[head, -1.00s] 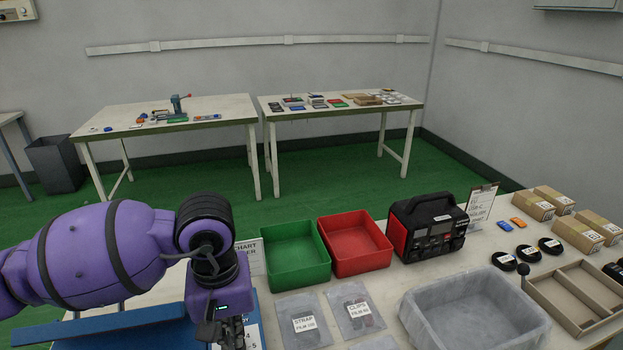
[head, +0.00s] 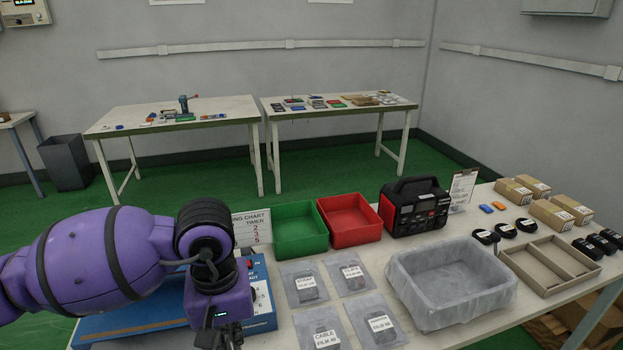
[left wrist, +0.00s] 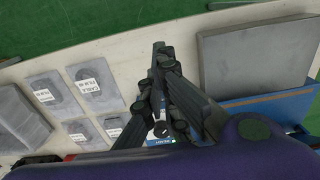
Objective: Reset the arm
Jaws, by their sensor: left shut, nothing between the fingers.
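My left arm comes in from the left in the head view, purple with black bands. Its gripper (head: 230,338) hangs at the bottom edge, partly cut off, in front of a blue device (head: 262,300) on the near table. In the left wrist view the same gripper (left wrist: 160,55) has its dark fingers together and empty, above the pale table top (left wrist: 130,38) beside a grey slab (left wrist: 252,55). My right gripper is not in view.
The near table holds a green bin (head: 300,240), a red bin (head: 350,228), a black-red power unit (head: 416,222), a lined crate (head: 400,290) and several labelled bags (head: 303,285). Cardboard boxes (head: 551,214) stand at the right. Two work tables are behind.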

